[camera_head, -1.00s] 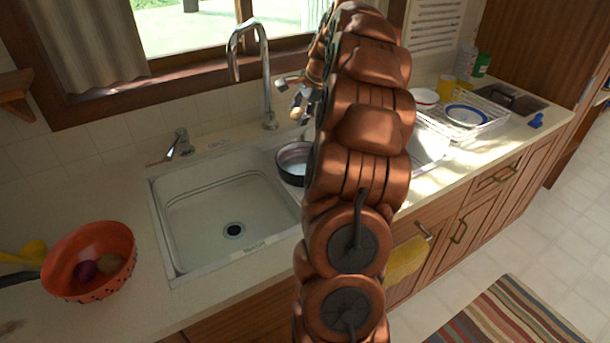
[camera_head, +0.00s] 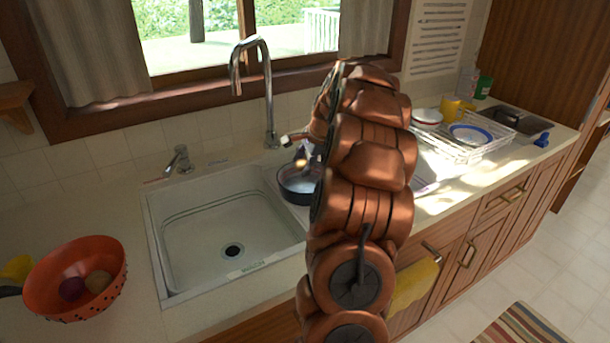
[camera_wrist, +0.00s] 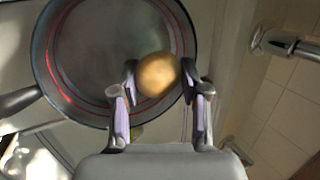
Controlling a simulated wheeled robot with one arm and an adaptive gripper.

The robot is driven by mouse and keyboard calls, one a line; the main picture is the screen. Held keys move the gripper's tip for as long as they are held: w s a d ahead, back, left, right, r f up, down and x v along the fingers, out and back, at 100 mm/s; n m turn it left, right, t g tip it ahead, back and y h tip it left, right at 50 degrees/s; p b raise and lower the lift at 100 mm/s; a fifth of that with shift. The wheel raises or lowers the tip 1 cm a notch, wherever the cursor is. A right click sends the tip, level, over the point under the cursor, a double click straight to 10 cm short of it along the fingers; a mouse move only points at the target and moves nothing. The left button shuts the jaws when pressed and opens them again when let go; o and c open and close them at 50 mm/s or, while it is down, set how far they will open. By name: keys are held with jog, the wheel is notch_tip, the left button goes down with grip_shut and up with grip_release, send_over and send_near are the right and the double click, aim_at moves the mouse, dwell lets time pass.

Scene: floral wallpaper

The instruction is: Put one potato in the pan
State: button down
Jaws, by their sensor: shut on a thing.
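A round brown potato (camera_wrist: 157,74) is held between the fingertips of my gripper (camera_wrist: 160,84) in the wrist view. The dark pan (camera_wrist: 90,50), with a red ring inside, lies below it. The potato overlaps the pan's right part in this view; its height above the pan is hard to tell. In the head view the pan (camera_head: 296,186) stands at the right side of the sink, partly hidden by my arm. My gripper (camera_head: 306,160) shows small there, over the pan.
An orange bowl (camera_head: 45,290) at the left holds a dark purple round item (camera_head: 72,288) and a brown one (camera_head: 98,281). The white sink basin (camera_head: 200,225) is empty. A tall faucet (camera_head: 269,100) stands behind the pan. A dish rack (camera_head: 480,152) stands at the right.

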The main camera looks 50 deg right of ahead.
aim_at(301, 183)
jog(key=shift+f+p, duration=0.3)
jog(key=shift+f, duration=1.95)
jog(key=shift+f, duration=0.3)
jog(key=shift+s+a+f, duration=0.1)
jog(key=shift+s+f, duration=0.05)
jog(key=shift+f, duration=0.35)
jog(key=c, duration=0.9)
grip_release()
jog(key=shift+o, duration=0.7)
jog(key=shift+f, duration=0.15)
jog(key=shift+o, duration=0.8)
jog(key=shift+r, duration=0.2)
jog(key=shift+r, duration=0.1)
